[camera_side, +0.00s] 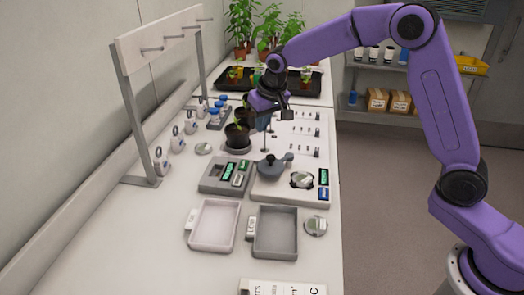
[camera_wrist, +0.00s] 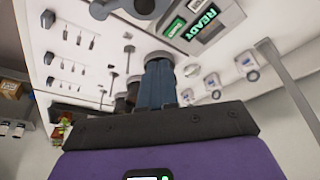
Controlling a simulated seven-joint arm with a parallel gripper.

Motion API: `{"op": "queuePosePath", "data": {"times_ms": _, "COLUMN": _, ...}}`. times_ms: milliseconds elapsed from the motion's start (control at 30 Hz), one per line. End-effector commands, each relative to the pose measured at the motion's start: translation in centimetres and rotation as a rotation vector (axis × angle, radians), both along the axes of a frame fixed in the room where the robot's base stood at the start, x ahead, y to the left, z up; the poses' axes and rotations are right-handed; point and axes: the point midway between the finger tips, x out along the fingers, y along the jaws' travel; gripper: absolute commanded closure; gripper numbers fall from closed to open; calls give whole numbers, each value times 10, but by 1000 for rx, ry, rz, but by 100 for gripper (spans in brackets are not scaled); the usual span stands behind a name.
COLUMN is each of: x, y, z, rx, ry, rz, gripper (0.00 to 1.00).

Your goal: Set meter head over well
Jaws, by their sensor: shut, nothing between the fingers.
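The grey meter head (camera_side: 271,167), a round body with a short handle pointing right, rests on the left part of a pale instrument base (camera_side: 265,194). A dark-rimmed round well (camera_side: 302,180) with a pale, shiny centre lies to its right on the same base. The meter head is apart from this well. Part of a grey round piece, likely the meter head (camera_wrist: 145,7), shows at the top edge of the wrist view. My gripper (camera_side: 263,122) is above and behind the meter head, pointing down. Its blue fingers (camera_wrist: 157,82) are together and empty in the wrist view.
A grey box with a green READY display (camera_wrist: 203,20) stands left of the base. Dark plant pots (camera_side: 237,135) stand close to my gripper. Two empty trays (camera_side: 275,233) lie in front. A rack with pegs (camera_side: 160,40) rises at the left.

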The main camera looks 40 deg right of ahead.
Motion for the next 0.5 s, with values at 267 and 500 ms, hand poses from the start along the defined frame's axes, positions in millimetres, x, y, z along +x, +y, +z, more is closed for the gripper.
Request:
{"op": "queuePosePath", "data": {"times_ms": 267, "x": 20, "y": -10, "z": -5, "rx": 6, "ry": -17, "rz": -59, "gripper": 100}}
{"op": "queuePosePath", "data": {"times_ms": 500, "x": 20, "y": -10, "z": -5, "rx": 6, "ry": -17, "rz": -59, "gripper": 100}}
